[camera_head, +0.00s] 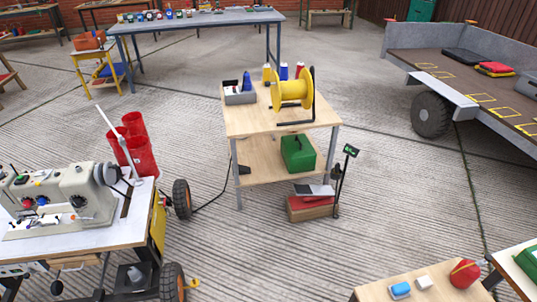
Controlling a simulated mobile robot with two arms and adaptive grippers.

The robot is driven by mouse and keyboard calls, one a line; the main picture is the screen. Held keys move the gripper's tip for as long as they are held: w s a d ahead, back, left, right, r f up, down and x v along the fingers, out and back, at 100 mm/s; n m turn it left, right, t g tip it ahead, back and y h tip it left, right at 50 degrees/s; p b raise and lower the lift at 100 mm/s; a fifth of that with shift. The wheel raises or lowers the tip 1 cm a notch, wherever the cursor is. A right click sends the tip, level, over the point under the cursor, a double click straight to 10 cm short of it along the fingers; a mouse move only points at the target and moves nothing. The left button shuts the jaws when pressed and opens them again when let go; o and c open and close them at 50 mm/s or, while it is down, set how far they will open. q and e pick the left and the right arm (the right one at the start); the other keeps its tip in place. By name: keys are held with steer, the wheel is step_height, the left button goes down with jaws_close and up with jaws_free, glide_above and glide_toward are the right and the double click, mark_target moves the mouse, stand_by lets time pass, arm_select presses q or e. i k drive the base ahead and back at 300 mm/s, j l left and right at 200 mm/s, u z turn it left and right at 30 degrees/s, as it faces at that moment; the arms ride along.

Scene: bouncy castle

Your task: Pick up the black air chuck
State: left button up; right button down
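I cannot make out a black air chuck for certain in the head view; it may be hidden or too small to tell. Neither of my grippers is in view. A wooden two-level table (240,124) stands in the middle. On its top are a yellow reel (291,90) on a black stand, a grey box (240,98) with small contents I cannot identify, a blue item (247,82) and several coloured spools or bottles behind. A green case (298,154) sits on its lower shelf.
A sewing machine (65,205) stands on a wheeled cart at left, beside red bins (138,150). A long blue-grey table (200,18) holds small items at the back. A trailer (465,75) is at right. A low wooden table (415,292) is at lower right.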

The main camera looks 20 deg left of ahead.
mark_target(337, 171)
steer(key=u, duration=1.45)
steer(key=z, duration=6)
steer(key=k+j+z, duration=0.2)
steer(key=k+z, duration=0.5)
steer(key=k, duration=0.15)
steer(key=k+z, duration=0.35)
steer(key=k+j, duration=0.05)
steer(key=k, duration=0.05)
